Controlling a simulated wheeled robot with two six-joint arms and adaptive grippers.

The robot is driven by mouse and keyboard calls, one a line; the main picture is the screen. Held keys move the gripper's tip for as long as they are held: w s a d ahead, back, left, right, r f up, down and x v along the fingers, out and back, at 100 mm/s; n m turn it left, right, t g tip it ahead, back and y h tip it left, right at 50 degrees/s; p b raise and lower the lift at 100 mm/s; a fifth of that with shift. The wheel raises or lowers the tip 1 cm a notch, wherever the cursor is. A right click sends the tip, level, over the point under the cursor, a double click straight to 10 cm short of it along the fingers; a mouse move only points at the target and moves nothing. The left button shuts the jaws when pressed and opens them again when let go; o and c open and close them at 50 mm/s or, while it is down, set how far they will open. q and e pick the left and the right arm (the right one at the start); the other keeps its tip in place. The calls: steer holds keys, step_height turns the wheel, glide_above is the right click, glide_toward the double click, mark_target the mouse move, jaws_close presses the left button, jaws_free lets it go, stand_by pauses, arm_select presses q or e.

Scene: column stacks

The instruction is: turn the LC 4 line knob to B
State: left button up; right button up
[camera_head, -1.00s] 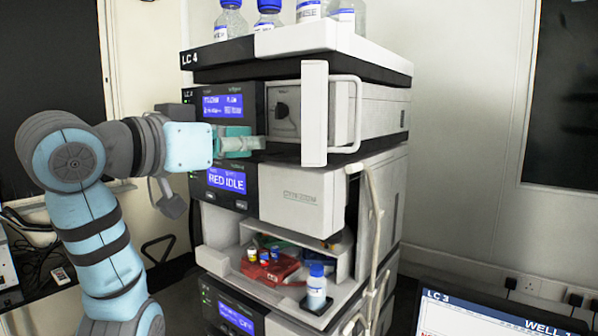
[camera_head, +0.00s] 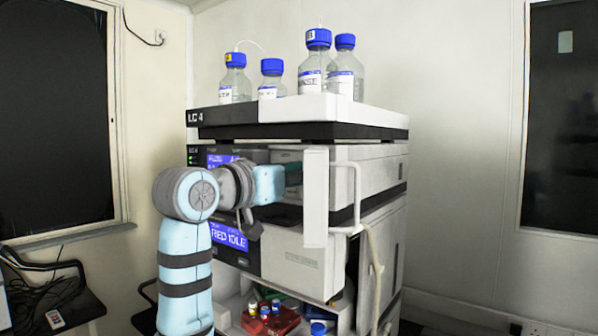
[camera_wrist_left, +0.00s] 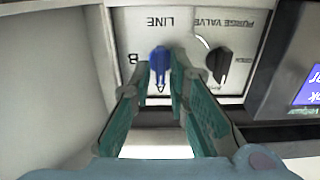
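The blue LINE knob (camera_wrist_left: 160,62) is on a pale panel in the left wrist view, under an upside-down LINE label, with a letter B to its left. Its narrow end points down in that picture. My left gripper (camera_wrist_left: 160,70) has its teal fingers on either side of the knob, apart, with no clear contact. In the head view my left gripper (camera_head: 292,180) reaches into the LC 4 (camera_head: 230,116) stack's upper module, behind the swung-out door; the knob is hidden there. My right gripper is not in view.
A black PURGE VALVE knob (camera_wrist_left: 219,64) sits close to the right of the LINE knob. The open white door (camera_head: 316,198) with a handle stands right of my gripper. Several blue-capped bottles (camera_head: 318,70) stand on top. A red tray (camera_head: 272,320) with vials is below.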

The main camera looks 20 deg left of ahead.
arm_select(q)
steer(key=shift+a+f, duration=0.1)
jaws_close()
steer(key=shift+m, duration=0.3)
steer(key=m, duration=0.8)
steer(key=shift+m, duration=0.4)
steer(key=m, duration=0.4)
steer(key=shift+d+m, duration=0.2)
steer(key=shift+m, duration=0.1)
steer(key=shift+f+m, duration=0.1)
steer(key=shift+m, duration=1.8)
